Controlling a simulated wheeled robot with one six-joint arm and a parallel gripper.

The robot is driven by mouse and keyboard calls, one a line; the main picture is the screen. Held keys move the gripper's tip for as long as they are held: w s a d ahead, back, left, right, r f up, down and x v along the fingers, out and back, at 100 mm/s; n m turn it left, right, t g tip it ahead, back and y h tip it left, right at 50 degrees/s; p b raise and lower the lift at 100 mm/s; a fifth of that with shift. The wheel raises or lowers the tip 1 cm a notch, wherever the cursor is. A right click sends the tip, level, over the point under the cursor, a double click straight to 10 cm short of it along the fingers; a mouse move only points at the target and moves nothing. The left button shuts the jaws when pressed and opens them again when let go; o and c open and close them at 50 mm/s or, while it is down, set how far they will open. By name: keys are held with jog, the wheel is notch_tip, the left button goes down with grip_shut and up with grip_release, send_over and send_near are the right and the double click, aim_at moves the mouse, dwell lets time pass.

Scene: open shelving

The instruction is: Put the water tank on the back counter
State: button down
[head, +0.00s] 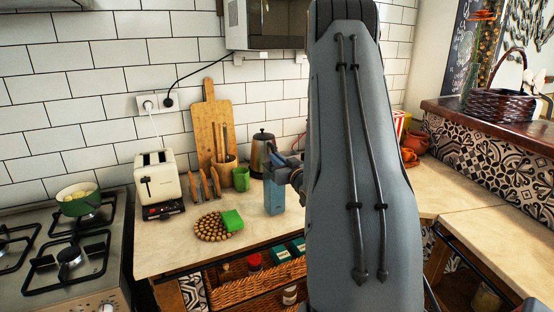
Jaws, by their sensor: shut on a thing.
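The water tank (274,197) is a blue, box-shaped, upright container at the middle of the head view. My gripper (280,168) is at its top and shut on it, though my grey arm link hides part of the gripper. The tank shows against the beige back counter (165,252), right of the green mug. I cannot tell whether its base touches the counter or hangs just above it.
A toaster (159,182), a cutting board (211,120), a green mug (241,179), a kettle (262,150) and a beaded trivet (211,227) with a green sponge (232,220) stand left of the tank. A stove (70,258) is at far left. Wicker baskets (235,293) sit below.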

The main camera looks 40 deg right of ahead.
jog(key=shift+f, duration=0.25)
jog(key=shift+f, duration=0.1)
jog(key=c, duration=1.9)
grip_release()
jog(key=shift+o, duration=0.2)
